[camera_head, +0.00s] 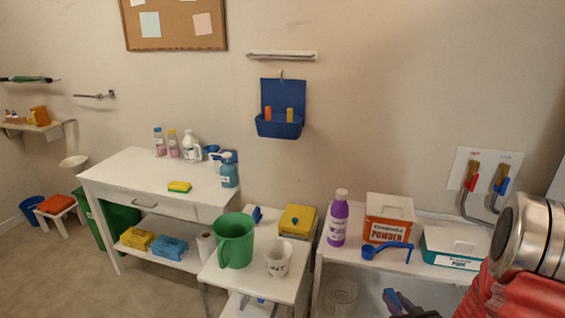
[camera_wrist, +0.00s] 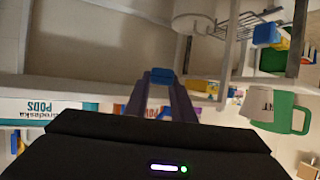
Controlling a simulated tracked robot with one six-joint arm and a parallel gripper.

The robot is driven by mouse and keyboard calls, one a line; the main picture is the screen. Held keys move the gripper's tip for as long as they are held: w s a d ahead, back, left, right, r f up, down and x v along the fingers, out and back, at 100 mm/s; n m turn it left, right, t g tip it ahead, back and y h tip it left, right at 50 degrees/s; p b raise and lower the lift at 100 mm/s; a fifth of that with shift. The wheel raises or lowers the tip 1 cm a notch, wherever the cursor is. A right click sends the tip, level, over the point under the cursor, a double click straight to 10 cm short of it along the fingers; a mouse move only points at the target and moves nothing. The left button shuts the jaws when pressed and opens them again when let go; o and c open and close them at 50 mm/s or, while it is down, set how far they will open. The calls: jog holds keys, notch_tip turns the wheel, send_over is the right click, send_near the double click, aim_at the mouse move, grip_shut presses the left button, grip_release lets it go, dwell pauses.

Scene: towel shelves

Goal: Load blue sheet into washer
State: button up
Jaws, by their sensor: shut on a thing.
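My gripper (camera_wrist: 161,88) points away from the wrist camera, its two purple-grey fingers close together. A small blue piece (camera_wrist: 162,76), which looks like the blue sheet, is between the fingertips; little of it shows. In the head view my gripper (camera_head: 400,300) is low at the bottom edge, in front of the right white shelf unit, with a bit of blue by its fingers. I cannot make out a washer in either view.
The right shelf unit's top (camera_head: 345,255) holds a purple bottle (camera_head: 339,220), a powder box (camera_head: 388,220), a blue scoop (camera_head: 385,252) and a pods box (camera_head: 455,245). A green pitcher (camera_head: 235,240) and white cup (camera_head: 279,258) stand on a small table left of it.

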jog(key=w+a+r+n+y, duration=0.2)
jog(key=w+a+r, duration=0.1)
jog(key=a+r, duration=0.6)
notch_tip(320, 180, up, 4)
jog(key=shift+w+a+r+g+y, duration=0.2)
jog(key=shift+w+a+g+y, duration=0.1)
jog(key=shift+a+y, duration=0.1)
dwell(0.3)
